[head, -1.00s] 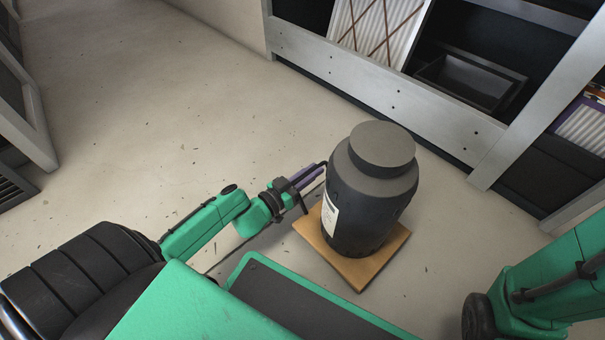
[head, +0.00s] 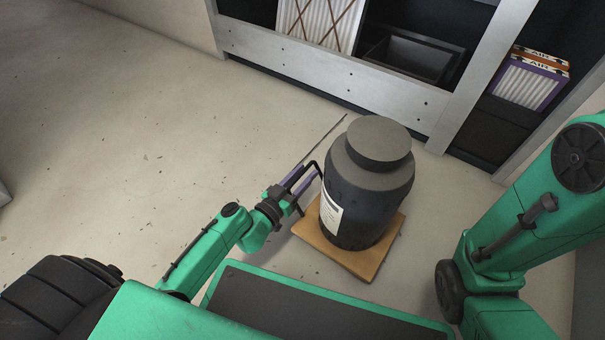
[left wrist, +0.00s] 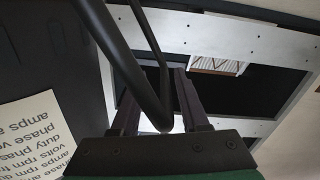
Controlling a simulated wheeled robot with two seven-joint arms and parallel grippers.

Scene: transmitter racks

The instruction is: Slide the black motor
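The black motor (head: 368,190) is a dark, stout cylinder with a narrower cap, upright on a flat wooden board (head: 345,258) on the floor. A white printed label (head: 331,214) is on its left side and also shows in the left wrist view (left wrist: 35,135). A thin black handle (head: 317,168) sticks out from that side. My left gripper (head: 306,180) is at this handle. In the left wrist view its two purple fingers are apart, and the black bar (left wrist: 150,85) of the handle passes in front of or between them; I cannot tell which. My right gripper is out of view.
A grey metal rack (head: 330,70) stands behind the motor, holding a pleated panel (head: 318,22), an open black bin (head: 412,58) and a purple-edged filter box (head: 530,80). My right arm (head: 530,210) is at the right. The floor on the left is clear.

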